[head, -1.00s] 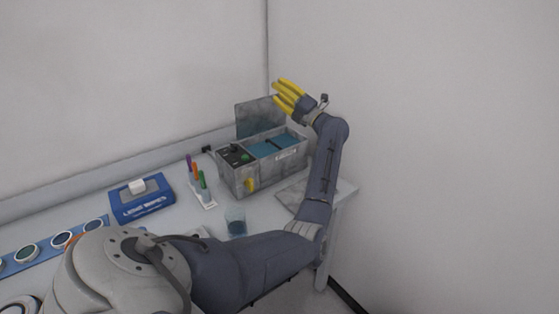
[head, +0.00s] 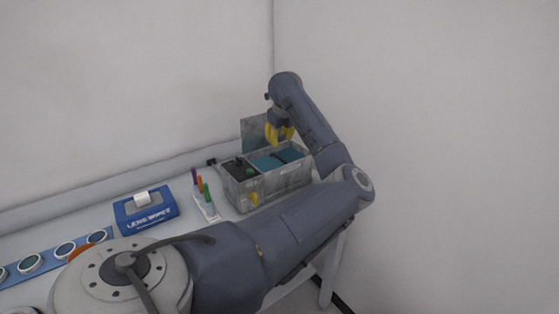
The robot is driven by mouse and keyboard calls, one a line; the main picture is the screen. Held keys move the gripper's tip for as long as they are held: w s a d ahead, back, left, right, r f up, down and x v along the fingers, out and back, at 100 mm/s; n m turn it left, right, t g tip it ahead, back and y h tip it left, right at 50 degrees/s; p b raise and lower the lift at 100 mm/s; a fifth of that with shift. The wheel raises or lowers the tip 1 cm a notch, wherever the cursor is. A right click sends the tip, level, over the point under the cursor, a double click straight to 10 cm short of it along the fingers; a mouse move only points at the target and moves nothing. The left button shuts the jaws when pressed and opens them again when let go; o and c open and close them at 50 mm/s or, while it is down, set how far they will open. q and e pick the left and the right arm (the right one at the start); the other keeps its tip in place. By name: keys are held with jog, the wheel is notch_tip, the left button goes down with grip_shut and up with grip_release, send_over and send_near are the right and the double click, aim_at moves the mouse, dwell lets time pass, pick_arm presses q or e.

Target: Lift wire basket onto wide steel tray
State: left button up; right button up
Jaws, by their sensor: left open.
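A grey metal bath unit (head: 238,202) with blue liquid (head: 265,163) stands at the far right of the table, its lid (head: 253,133) raised behind. A thin dark bar (head: 281,156) crosses the liquid and may be the wire basket's handle. The basket's body cannot be made out. My left gripper (head: 279,142) has yellow fingers, points down and is open just above the bath, near the bar. Contact cannot be judged. The steel tray is not visible; my left arm covers the table in front of the bath. My right gripper is not in view.
A rack with several coloured pens or vials (head: 206,205) stands left of the bath. Further left are a blue lens wipes box (head: 146,209) and a blue strip with round lenses (head: 64,250). White walls stand behind and to the right.

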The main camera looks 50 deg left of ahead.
pick_arm(q)
send_near(278, 158)
jog(key=s+x, duration=0.1)
jog(key=x, duration=0.4)
jog(key=shift+w+r+x, duration=0.1)
jog(key=shift+w+x, duration=0.1)
jog(key=shift+x, duration=0.8)
jog(key=shift+w+r+x, duration=0.1)
jog(key=shift+w+x, duration=0.15)
jog(key=shift+x, duration=0.75)
jog(key=shift+w+x, duration=0.2)
jog(key=shift+x, duration=0.8)
jog(key=shift+a, duration=0.1)
grip_shut()
